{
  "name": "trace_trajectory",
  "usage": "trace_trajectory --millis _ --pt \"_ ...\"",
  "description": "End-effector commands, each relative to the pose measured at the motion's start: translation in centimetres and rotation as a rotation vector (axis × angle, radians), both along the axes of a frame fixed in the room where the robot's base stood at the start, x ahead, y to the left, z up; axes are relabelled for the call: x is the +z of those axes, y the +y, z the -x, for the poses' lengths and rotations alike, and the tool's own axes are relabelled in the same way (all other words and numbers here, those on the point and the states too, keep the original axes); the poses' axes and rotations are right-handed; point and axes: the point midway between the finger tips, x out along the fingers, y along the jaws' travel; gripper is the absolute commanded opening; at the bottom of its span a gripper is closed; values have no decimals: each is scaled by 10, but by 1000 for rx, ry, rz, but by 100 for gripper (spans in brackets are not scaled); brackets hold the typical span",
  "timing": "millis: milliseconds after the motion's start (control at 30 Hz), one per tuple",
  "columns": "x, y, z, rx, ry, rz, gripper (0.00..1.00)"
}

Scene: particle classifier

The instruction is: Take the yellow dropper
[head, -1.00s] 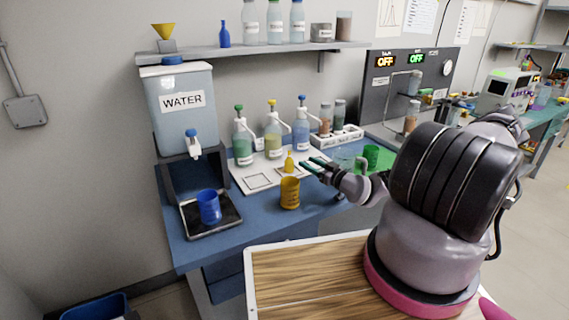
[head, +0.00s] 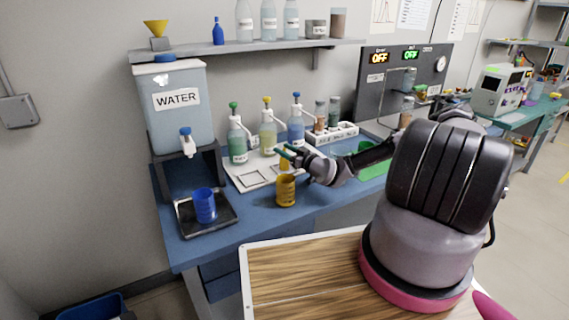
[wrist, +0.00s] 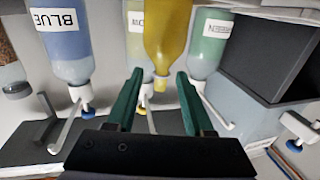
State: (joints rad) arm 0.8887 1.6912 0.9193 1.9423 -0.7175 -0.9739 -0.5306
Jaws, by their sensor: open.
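The yellow dropper (head: 284,165) stands on the white tray (head: 236,180) on the blue bench. My gripper's green fingers partly hide it in the head view. In the wrist view, which looks upside down, the dropper (wrist: 168,35) is a dark-yellow bottle with a narrow tip. My gripper (head: 287,152) is open and empty at the dropper. In the wrist view the gripper (wrist: 158,76) has its fingers to either side of the dropper's line, with the dropper at or just beyond the fingertips. I cannot tell whether they touch it.
Green (head: 237,145), yellow (head: 267,138) and blue (head: 296,128) pump bottles stand close behind. A yellow beaker (head: 286,191) stands in front of the tray. A blue beaker (head: 204,205) is under the water dispenser (head: 172,85). A white vial rack (head: 333,134) is at right.

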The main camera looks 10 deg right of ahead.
Motion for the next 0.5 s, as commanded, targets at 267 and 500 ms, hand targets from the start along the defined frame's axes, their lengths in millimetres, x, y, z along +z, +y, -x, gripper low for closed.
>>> trace_trajectory --millis 267,500 --pt "0 0 0 0 0 0 18" --pt "0 0 0 0 0 0 0"
